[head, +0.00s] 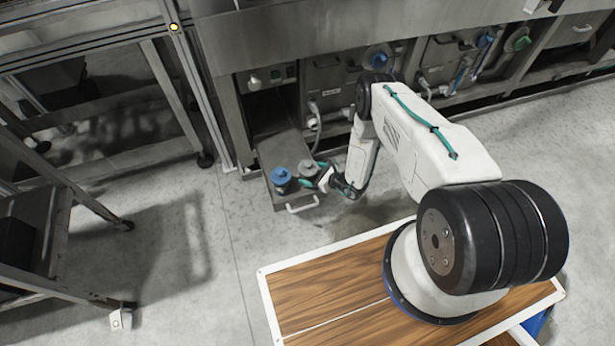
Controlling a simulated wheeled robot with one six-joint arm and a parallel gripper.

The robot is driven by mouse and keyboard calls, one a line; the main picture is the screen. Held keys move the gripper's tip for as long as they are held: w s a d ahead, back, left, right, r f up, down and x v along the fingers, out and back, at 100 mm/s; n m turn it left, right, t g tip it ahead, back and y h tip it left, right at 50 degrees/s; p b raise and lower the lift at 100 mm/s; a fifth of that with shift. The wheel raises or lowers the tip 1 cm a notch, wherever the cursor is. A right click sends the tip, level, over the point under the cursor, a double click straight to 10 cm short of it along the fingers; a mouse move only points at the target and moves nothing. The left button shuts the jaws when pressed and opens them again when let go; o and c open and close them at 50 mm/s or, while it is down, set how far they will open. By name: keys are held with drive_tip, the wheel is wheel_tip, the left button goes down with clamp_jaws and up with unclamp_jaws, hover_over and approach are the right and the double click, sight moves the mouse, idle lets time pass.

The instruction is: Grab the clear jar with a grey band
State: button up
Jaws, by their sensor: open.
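A small jar with a grey top (308,167) stands on a pulled-out metal drawer (277,157) low in front of the machine. It appears to be the grey-banded jar, but its band and clear wall are too small to make out. A jar with a blue top (282,177) stands just left of it. My gripper (320,178) is open at the right side of the grey-topped jar and partly covers its lower part. I cannot tell whether the fingers touch it or reach around it.
The drawer's front handle (303,205) sticks out below the jars. The steel washer (290,45) with hoses and valves rises behind. A metal rack (60,200) stands on the left. The floor between rack and drawer is clear.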

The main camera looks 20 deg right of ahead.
drive_tip(key=shift+x, duration=1.25)
drive_tip(key=shift+r, duration=0.1)
drive_tip(key=c, duration=1.1)
drive_tip(key=shift+c, duration=0.2)
